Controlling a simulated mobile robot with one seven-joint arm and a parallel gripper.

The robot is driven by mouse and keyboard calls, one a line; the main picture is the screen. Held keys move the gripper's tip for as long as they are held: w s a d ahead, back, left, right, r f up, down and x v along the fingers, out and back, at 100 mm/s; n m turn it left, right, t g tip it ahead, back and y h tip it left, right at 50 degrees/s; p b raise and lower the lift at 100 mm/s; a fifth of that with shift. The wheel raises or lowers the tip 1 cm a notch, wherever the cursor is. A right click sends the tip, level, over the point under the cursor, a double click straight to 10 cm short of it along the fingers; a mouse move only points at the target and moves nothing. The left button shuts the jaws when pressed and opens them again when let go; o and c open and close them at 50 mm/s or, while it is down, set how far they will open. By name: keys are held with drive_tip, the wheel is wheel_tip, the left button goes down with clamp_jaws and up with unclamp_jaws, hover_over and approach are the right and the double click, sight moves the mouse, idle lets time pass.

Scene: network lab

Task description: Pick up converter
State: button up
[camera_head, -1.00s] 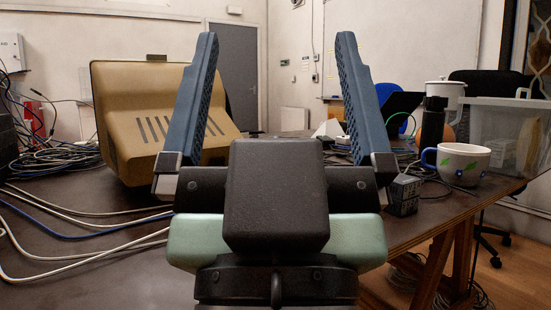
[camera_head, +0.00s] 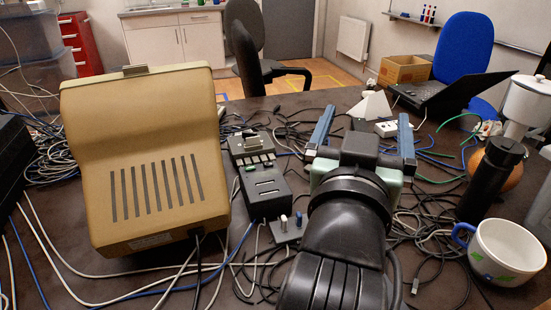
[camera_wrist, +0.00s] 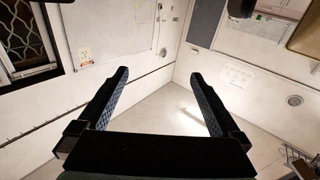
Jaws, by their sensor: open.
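I cannot tell for sure which thing is the converter. Candidates in the head view are a small white box (camera_head: 386,129) with dark openings, just beyond my fingers, and a dark box (camera_head: 265,189) with slots and keys to the left of my gripper. My gripper (camera_head: 367,112) is open and empty, its two blue fingers pointing away over the table. In the wrist view, my gripper (camera_wrist: 160,74) has only walls and a corner of the room between its fingers. My arm hides part of the table.
A large tan slotted case (camera_head: 150,165) stands at left. A white pyramid (camera_head: 372,104) and an open laptop (camera_head: 440,92) are behind. A black bottle (camera_head: 490,180) and white mug (camera_head: 508,250) stand at right. Tangled cables (camera_head: 430,225) cover much of the table.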

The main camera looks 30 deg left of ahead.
drive_tip(key=s+a+f+n+g+p, duration=0.3)
drive_tip(key=s+a+f+g+p, duration=0.5)
drive_tip(key=p, duration=0.8)
drive_tip(key=s+f+n+g+h+p, duration=0.25)
drive_tip(key=s+g+p, duration=0.25)
drive_tip(key=s+p, duration=0.25)
drive_tip(key=s+f+n+g+h+p, duration=0.1)
drive_tip(key=s+f+g+h+p, duration=0.15)
drive_tip(key=s+g+p, duration=0.5)
drive_tip(key=f, duration=0.2)
drive_tip(key=s+f+t+b, duration=0.1)
drive_tip(key=f, duration=0.1)
drive_tip(key=f+t+y+b, duration=0.1)
drive_tip(key=f, duration=0.2)
drive_tip(key=shift+s+d, duration=0.2)
drive_tip(key=shift+s, duration=0.05)
drive_tip(key=shift+s+d+f, duration=0.1)
drive_tip(key=shift+f, duration=1.5)
drive_tip(key=shift+s+f, duration=0.1)
drive_tip(key=shift+f, duration=1.5)
drive_tip(key=c, duration=1.6)
